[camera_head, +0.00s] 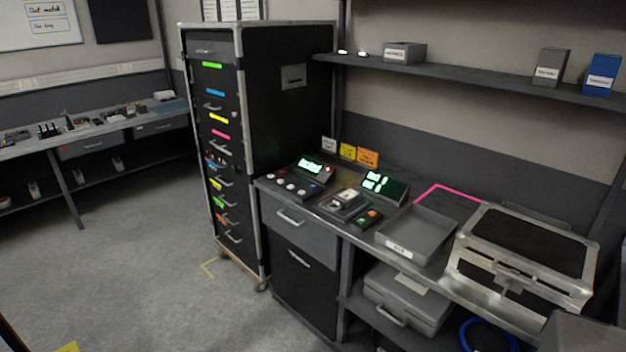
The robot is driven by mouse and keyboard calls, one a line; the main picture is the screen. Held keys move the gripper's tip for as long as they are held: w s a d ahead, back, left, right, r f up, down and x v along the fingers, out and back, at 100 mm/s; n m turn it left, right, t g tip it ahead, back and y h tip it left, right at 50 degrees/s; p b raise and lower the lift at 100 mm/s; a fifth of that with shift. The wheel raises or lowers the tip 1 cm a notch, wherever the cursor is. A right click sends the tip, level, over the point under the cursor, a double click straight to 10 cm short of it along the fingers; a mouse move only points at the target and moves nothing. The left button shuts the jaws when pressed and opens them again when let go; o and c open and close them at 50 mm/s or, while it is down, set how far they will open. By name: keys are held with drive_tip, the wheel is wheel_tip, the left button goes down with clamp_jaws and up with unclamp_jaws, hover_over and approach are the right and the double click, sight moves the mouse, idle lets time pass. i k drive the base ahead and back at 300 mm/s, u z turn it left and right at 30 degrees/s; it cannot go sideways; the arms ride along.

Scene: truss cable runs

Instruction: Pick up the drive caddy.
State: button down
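A small grey and black block (343,198) sits on a dark dock-like unit (345,208) on the bench at the centre right. It may be the drive caddy, but it is too small to tell for sure. My gripper is not in view, so its position relative to the block cannot be seen.
A button panel (303,184) and green-lit display (384,186) flank the block. An empty grey tray (418,236) and metal-edged case (527,250) stand to the right. A tall drawer rack (262,130) is at left. A shelf (470,78) overhangs the bench. Floor (130,260) is clear.

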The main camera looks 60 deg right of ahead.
sight(347, 198)
drive_tip(key=u, duration=1.05)
drive_tip(key=k, duration=0.1)
drive_tip(key=z, duration=3.05)
drive_tip(key=k, duration=0.95)
drive_tip(key=u, duration=0.1)
drive_tip(key=i, duration=0.75)
